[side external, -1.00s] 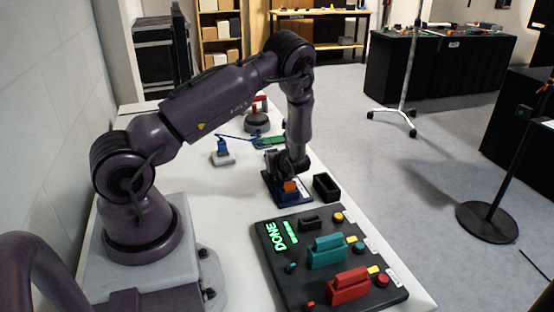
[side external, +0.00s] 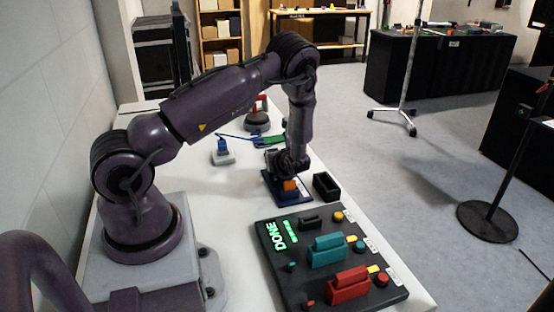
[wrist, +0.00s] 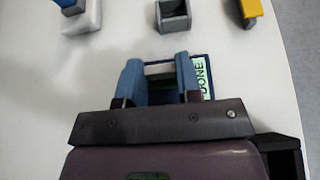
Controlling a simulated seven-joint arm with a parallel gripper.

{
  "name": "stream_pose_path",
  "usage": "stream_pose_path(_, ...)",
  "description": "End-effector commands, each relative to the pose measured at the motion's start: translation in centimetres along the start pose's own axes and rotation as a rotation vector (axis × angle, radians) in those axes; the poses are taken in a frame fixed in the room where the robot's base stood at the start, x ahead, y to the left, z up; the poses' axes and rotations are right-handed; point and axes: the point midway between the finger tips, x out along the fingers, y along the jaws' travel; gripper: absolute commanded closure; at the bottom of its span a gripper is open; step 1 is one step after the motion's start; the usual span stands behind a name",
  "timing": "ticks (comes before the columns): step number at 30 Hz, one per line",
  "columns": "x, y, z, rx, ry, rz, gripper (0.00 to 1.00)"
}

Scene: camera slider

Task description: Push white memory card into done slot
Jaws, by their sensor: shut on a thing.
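In the wrist view, the white memory card (wrist: 159,69) shows as a pale strip between the two blue fingers of my gripper (wrist: 158,72), which is shut on it. A dark blue board (wrist: 209,62) lies under the fingers, with a green-lit DONE label (wrist: 203,78) beside the right finger. In the side view, my gripper (side external: 287,170) is low over the blue board (side external: 300,199), and an orange part (side external: 290,184) shows below it. The card and the slot are hidden there, so I cannot tell how deep the card sits.
A black open box (side external: 327,187) stands close right of the blue board. A large dark panel (side external: 300,290) with teal and red blocks and a lit DONE sign lies in front. A blue part on a white base (side external: 222,153) stands to the left. White table is clear between.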

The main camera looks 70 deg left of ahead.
Motion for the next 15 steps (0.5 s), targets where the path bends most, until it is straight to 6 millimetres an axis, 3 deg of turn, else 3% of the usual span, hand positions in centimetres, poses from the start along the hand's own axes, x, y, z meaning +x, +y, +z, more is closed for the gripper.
stream_pose_path(6, 0.05, 0.03, -0.13, 0.001, 0.001, 0.001, 1.0)
stream_pose_path(7, 0.05, 0.03, -0.13, 0.0, 0.001, 0.001, 0.63)
stream_pose_path(10, 0.04, 0.03, -0.12, 0.0, 0.001, 0.001, 0.4)
stream_pose_path(15, 0.03, 0.02, -0.09, 0.0, 0.0, 0.0, 0.38)
